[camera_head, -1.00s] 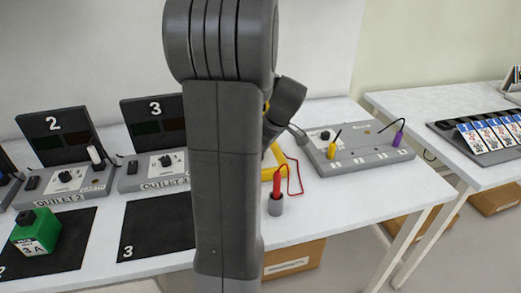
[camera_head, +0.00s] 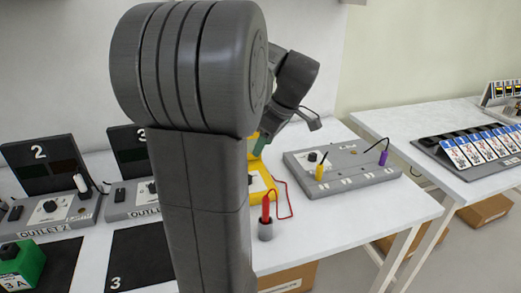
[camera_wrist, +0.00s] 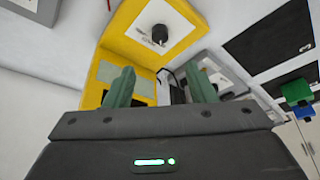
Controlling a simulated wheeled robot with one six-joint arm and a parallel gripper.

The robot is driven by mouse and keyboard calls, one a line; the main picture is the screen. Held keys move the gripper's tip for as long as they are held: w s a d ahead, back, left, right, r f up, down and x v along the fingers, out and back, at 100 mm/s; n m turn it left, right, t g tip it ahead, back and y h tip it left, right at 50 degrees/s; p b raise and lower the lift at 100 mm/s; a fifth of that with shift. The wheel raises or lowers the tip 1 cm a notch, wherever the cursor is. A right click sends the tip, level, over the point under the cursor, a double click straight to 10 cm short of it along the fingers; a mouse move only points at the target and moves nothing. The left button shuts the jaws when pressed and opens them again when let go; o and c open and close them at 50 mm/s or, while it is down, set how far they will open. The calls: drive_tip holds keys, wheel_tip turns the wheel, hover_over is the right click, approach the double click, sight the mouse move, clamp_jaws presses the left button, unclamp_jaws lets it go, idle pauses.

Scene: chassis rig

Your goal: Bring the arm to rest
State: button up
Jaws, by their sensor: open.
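My arm stands large in the middle of the head view, with its forearm reaching away behind it. My gripper (camera_wrist: 160,70) shows in the wrist view as two green fingers set apart with nothing between them. In the head view only a bit of a green finger (camera_head: 260,145) shows past my arm, in front of the yellow device (camera_head: 257,187). The yellow device, with a black knob on a white panel, also shows beyond the fingers in the wrist view (camera_wrist: 178,18). I cannot tell the exact gap between fingers and device.
A red probe stands in a grey holder (camera_head: 266,231) near the table's front. A grey panel (camera_head: 345,172) with yellow and purple plugs lies to the right. Outlet units (camera_head: 50,210) and black mats (camera_head: 140,258) lie left, with a green block (camera_head: 20,265). A second table (camera_head: 400,120) holds a rack.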

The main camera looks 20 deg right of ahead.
idle(0.3)
drive_tip(key=x, duration=1.4)
drive_tip(key=shift+r+b, duration=0.1)
drive_tip(key=shift+b, duration=0.3)
drive_tip(key=shift+r, duration=0.1)
